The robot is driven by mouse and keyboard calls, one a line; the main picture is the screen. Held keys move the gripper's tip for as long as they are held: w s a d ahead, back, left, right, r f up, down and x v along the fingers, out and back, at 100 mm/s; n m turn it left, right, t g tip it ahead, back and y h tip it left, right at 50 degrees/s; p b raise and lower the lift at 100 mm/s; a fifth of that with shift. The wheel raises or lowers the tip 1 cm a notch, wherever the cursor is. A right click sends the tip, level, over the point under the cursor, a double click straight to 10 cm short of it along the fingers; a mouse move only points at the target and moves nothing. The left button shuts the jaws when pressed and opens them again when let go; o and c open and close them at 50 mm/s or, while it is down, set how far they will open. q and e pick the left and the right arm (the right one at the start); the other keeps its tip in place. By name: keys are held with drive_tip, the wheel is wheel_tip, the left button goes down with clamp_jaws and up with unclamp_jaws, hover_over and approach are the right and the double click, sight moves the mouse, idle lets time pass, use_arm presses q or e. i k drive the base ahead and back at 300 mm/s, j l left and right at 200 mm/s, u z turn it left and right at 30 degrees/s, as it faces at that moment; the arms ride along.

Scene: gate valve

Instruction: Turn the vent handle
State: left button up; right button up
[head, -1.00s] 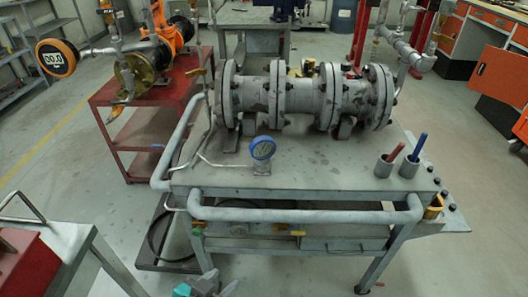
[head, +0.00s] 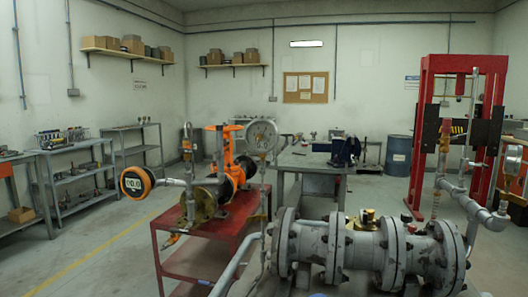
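I cannot tell for certain which of these is the vent handle. Neither of my grippers is in view.
A red cart (head: 205,258) with an orange valve assembly (head: 226,160) and an orange digital gauge (head: 136,182) stands left of the bench. A red press frame (head: 428,130) stands at the right. A blue drum (head: 398,157) stands at the back.

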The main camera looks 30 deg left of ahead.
sight(481, 164)
drive_tip(key=i+l+z, duration=0.15)
drive_tip(key=l+z, duration=0.25)
drive_tip(key=l, duration=0.15)
drive_tip(key=i+l+z, duration=0.25)
drive_tip(key=l+z, duration=0.2)
drive_tip(key=i+l+z, duration=0.25)
drive_tip(key=l+z, duration=0.15)
drive_tip(key=i+l+z, duration=0.55)
drive_tip(key=i+z, duration=0.15)
drive_tip(key=z, duration=0.15)
drive_tip(key=i+u, duration=0.5)
drive_tip(key=i+l+u, duration=0.25)
drive_tip(key=i+u, duration=0.35)
drive_tip(key=u, duration=0.35)
drive_tip(key=i+u, duration=0.1)
drive_tip(key=u, duration=0.35)
drive_tip(key=i+l+u, duration=0.1)
drive_tip(key=u, duration=0.4)
drive_tip(key=i+u, duration=0.15)
drive_tip(key=u, duration=0.3)
drive_tip(key=i+l+u, duration=0.1)
drive_tip(key=u, duration=0.3)
drive_tip(key=i+l+u, duration=0.1)
drive_tip(key=u, duration=0.35)
drive_tip(key=k+l, duration=0.05)
drive_tip(key=l, duration=0.05)
